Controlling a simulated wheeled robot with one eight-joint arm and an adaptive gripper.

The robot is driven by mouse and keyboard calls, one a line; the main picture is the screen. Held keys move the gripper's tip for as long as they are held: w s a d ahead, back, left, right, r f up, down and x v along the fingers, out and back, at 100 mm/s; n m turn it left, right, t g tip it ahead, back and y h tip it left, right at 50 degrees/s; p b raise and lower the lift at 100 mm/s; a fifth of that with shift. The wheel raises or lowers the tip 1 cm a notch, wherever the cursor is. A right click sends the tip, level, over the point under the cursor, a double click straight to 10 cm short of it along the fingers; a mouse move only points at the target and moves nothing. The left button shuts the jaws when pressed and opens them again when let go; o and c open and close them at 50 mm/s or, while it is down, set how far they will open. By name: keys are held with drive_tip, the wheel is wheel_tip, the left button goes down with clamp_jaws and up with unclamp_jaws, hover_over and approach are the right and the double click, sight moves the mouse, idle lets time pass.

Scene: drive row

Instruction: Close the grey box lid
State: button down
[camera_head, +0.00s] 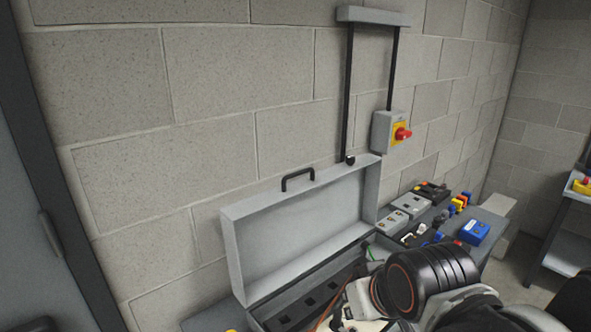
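The grey box (265,314) sits on a bench against the block wall. Its lid (300,232) stands open and upright, leaning slightly back towards the wall. A black handle (298,178) is on the lid's top edge. The box's inside shows dark, with several square recesses. My arm comes in from the lower right, and its black wrist part covers the box's right front corner. The fingers of my gripper do not show, so I cannot see whether they are near the lid.
Grey switch boxes (411,205) and a blue device (474,232) crowd the bench right of the lid. A red-and-yellow switch (391,132) is on the wall above, with dark conduits. A grey door (30,230) is at left, and a shelf stands far right.

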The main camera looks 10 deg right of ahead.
drive_tip(key=w+a+r+n+g+y+p, duration=0.1)
drive_tip(key=w+a+r+n+p, duration=0.1)
drive_tip(key=w+r+p, duration=0.9)
drive_tip(key=w+a+r+n+g+y+p, duration=0.1)
drive_tip(key=w+r+n+p, duration=0.1)
drive_tip(key=w+r+p, duration=0.95)
drive_tip(key=w+f+n+p, duration=0.1)
drive_tip(key=w+p, duration=0.2)
drive_tip(key=w, duration=0.5)
drive_tip(key=x, duration=0.6)
drive_tip(key=a+x, duration=0.1)
drive_tip(key=x, duration=0.3)
drive_tip(key=shift+w+a+r, duration=0.1)
drive_tip(key=shift+w+r, duration=0.05)
